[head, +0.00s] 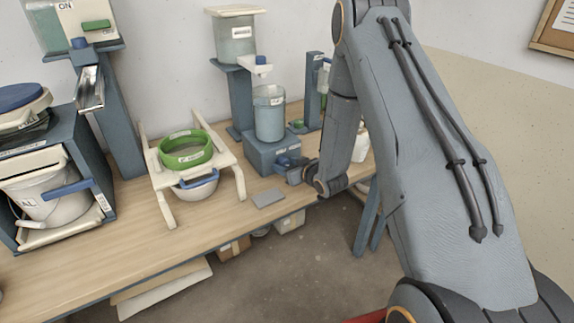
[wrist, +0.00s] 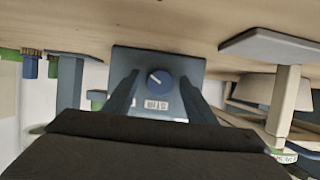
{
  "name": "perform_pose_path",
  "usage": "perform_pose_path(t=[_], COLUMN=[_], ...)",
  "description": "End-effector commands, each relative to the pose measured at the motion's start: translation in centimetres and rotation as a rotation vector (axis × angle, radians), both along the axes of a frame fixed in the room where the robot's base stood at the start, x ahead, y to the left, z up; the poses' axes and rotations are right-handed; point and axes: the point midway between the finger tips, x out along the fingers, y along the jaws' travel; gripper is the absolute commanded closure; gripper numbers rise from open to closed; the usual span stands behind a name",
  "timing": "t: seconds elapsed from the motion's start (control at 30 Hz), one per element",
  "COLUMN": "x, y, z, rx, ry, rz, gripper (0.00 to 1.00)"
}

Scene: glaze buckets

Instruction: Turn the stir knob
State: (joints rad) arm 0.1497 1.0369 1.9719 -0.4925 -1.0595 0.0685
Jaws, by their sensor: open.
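The stir knob (wrist: 159,82) is a round blue dial with a white pointer line. It sits on the front face of a blue-grey stirrer base (wrist: 140,60), beside a label reading STIR (wrist: 152,103) that appears upside down in the wrist view. My gripper (wrist: 160,88) is open, with one finger on each side of the knob in that view. I cannot tell whether the fingers touch it. In the head view, my gripper (head: 294,172) is at the front right of the stirrer base (head: 258,153), and the knob is largely hidden there. A pale blue bucket (head: 269,122) stands on the base.
A green sieve (head: 186,150) rests on a cream stand (head: 238,172) left of the base, over a white bowl (head: 198,188). A grey plate (head: 268,198) lies near the table's (head: 130,230) front edge. A dispenser (head: 234,45) stands behind the bucket.

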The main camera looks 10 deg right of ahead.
Motion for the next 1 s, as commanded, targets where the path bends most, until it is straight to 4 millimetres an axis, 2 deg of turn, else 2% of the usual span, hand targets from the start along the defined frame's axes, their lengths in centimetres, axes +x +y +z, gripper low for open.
perform_pose_path(t=[0.13, 0.37, 0.67, 1.0], x=[0.00, 0.00, 0.02, 0.01], y=[0.04, 0.06, 0.12, 0.29], z=[0.01, 0.04, 0.03, -0.11], rx=[0.000, 0.000, -0.031, -0.232], ry=[0.000, -0.001, -0.011, -0.077], rz=[0.001, 0.001, 0.002, 0.002], gripper=[0.51, 0.90, 0.90, 0.90])
